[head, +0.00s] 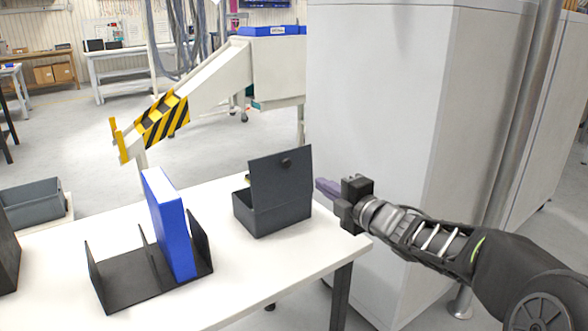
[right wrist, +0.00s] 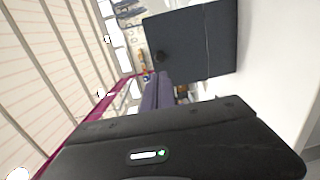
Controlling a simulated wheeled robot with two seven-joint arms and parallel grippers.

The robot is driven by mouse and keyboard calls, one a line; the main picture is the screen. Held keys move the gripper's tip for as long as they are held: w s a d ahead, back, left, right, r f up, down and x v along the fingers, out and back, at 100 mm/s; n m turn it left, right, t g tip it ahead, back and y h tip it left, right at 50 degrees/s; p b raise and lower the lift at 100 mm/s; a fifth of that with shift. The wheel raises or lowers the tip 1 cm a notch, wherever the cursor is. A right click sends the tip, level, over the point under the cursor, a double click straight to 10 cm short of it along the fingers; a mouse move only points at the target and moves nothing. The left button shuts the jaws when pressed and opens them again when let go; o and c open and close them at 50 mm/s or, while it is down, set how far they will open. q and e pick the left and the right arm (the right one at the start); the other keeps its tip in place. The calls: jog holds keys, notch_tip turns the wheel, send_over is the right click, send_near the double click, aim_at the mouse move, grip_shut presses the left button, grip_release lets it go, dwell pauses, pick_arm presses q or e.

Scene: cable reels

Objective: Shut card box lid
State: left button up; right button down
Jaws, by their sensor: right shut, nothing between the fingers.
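The dark grey card box (head: 272,214) stands on the white table near its right end. Its lid (head: 282,176) is up, standing open at a steep angle, with a round black knob on it. My right gripper (head: 322,188) is just right of the lid, with its purplish fingers shut and empty. In the right wrist view the lid (right wrist: 195,45) fills the upper middle, and the fingers (right wrist: 157,92) point toward it. I cannot tell whether the fingertips touch the lid. My left gripper is not in view.
A black divider rack (head: 130,277) holding a blue binder (head: 170,222) stands left of the box on the table (head: 240,290). A grey bin (head: 32,203) is at the far left. A large grey cabinet (head: 385,100) stands behind my right arm. The table front is clear.

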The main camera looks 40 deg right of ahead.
aim_at(288, 164)
jog(key=w, duration=0.8)
jog(key=w+f, duration=0.1)
jog(key=w, duration=0.4)
jog(key=shift+d, duration=0.4)
jog(key=shift+r, duration=0.1)
